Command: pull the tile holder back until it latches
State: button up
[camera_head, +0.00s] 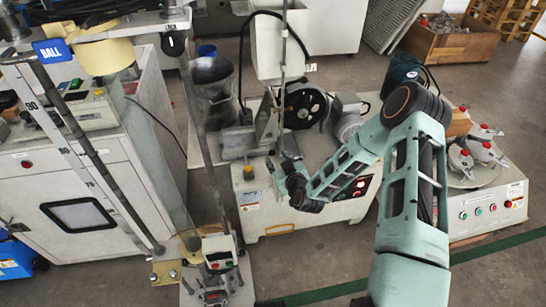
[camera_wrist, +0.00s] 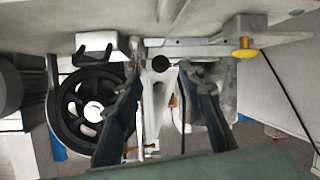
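The machine (camera_head: 300,215) with a dark spoked wheel (camera_head: 303,105) stands in the centre of the head view. An upright metal plate assembly (camera_head: 266,128), which looks like the tile holder, stands on its top beside the wheel. My gripper (camera_head: 281,165) is at the machine's front edge, just in front of this assembly. In the wrist view my gripper (camera_wrist: 162,78) is open, its two fingers spread. A dark round knob (camera_wrist: 162,62) on a pale bracket shows between the fingertips. I see no clear contact with it. The wheel (camera_wrist: 90,105) is at left.
A yellow knob (camera_head: 248,172) sits left of my gripper; it also shows in the wrist view (camera_wrist: 244,48). A tall post stand (camera_head: 205,150) rises at left. A turntable machine (camera_head: 485,195) stands at right. Open floor lies in front.

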aim_at(273, 154)
jog(key=shift+b+x, duration=0.45)
jog(key=shift+x, duration=1.95)
grip_shut()
